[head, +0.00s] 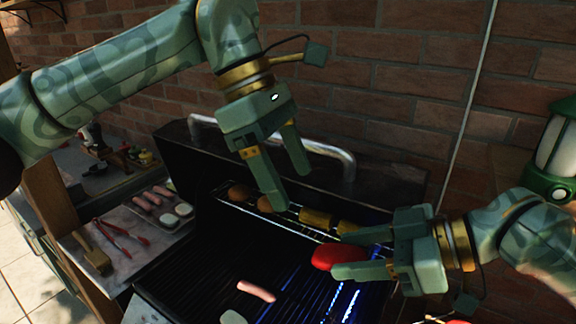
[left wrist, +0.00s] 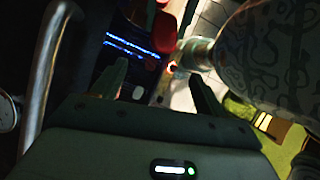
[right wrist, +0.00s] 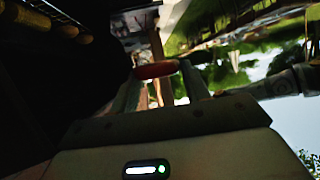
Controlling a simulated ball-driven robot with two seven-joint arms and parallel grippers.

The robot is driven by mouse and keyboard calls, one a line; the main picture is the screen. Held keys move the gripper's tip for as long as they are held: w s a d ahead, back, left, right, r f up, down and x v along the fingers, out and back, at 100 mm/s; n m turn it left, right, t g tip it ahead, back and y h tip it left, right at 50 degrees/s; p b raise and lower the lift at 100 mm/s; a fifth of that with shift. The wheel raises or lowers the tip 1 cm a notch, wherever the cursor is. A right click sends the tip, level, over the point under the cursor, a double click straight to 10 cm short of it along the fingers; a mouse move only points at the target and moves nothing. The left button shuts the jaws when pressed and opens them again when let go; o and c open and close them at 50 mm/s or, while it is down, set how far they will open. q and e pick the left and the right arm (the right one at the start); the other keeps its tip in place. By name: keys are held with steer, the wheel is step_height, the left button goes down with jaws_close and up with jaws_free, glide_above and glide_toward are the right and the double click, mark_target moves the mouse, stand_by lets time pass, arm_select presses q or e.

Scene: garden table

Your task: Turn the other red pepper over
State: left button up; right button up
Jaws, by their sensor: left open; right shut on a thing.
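A red pepper (head: 323,257) is held between the fingertips of my right gripper (head: 340,256), a little above the grill grate in the head view. It also shows as a dark red shape between the fingers in the right wrist view (right wrist: 157,70). A second red thing (head: 457,321), perhaps the other pepper, is mostly cut off at the bottom edge of the head view. My left gripper (head: 293,187) is open and empty above the back of the grill, pointing down.
The dark grill (head: 190,279) carries a sausage (head: 256,291) and a pale slice (head: 233,317). Corn pieces (head: 316,218) and brown round items lie on the back rack. Left of it are a tray of food, red tongs (head: 125,238) and a wooden-headed tool (head: 92,256). A lantern (head: 553,150) stands right.

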mark_target(319, 247)
steer(key=shift+a, duration=0.1)
arm_select(q)
steer(key=x, duration=1.1)
steer(key=shift+s+f, duration=0.15)
steer(key=shift+f, duration=0.2)
arm_select(e)
steer(key=shift+w, duration=0.1)
arm_select(q)
steer(key=c, duration=1)
steer(key=shift+c, duration=0.2)
arm_select(e)
steer(key=o, duration=1)
